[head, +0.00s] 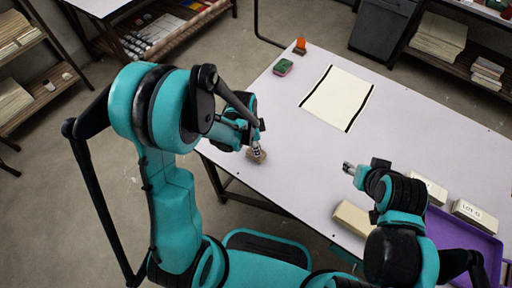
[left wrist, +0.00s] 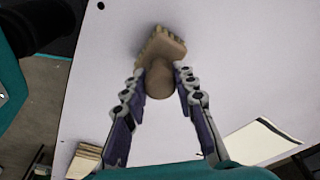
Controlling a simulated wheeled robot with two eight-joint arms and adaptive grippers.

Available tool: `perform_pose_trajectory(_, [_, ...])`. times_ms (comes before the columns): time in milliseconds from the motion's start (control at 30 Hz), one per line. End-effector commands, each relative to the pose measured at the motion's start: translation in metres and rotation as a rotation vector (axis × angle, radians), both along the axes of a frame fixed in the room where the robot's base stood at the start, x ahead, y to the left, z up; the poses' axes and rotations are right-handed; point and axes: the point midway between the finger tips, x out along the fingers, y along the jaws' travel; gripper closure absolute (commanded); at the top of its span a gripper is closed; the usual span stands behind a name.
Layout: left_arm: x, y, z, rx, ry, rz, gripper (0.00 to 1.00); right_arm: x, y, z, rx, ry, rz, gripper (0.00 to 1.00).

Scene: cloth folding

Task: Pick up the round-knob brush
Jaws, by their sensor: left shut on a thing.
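The round-knob brush (head: 258,157) is at the near-left part of the white table, below my left gripper (head: 255,142). In the left wrist view the brush's tan block head (left wrist: 165,45) points away and its round brown knob (left wrist: 160,82) sits between the fingers. My left gripper (left wrist: 161,80) is shut on the knob from both sides. I cannot tell whether the brush touches the table. My right gripper (head: 349,168) is above the table to the right, away from the brush. Its finger opening is too small to judge.
A cream cloth with black edge bands (head: 338,98) lies flat farther back. A green and red sponge (head: 283,67) and an orange item (head: 300,46) are near the far edge. A purple tray (head: 435,222), labelled boxes (head: 475,216) and a beige block (head: 354,218) are at right.

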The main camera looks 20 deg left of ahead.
Motion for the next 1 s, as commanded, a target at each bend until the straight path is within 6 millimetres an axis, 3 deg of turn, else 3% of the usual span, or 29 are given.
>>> perform_pose_trajectory(167, [0.000, 0.000, 0.034, 0.000, 0.000, 0.000, 1.00, 0.000, 0.000, 0.020, 0.000, 0.000, 0.000, 0.53])
perform_pose_trajectory(500, [-0.020, -0.073, 0.079, 0.000, 0.000, -0.006, 1.00, 0.000, 0.000, 0.045, 0.000, 0.000, 0.000, 0.53])
perform_pose_trajectory(700, [-0.027, -0.102, 0.096, 0.000, 0.000, -0.004, 1.00, 0.000, 0.000, 0.053, 0.000, 0.000, 0.000, 0.53])
perform_pose_trajectory(1000, [-0.030, -0.113, 0.101, 0.000, 0.000, 0.000, 1.00, 0.000, 0.000, 0.055, 0.000, 0.000, 0.000, 0.53])
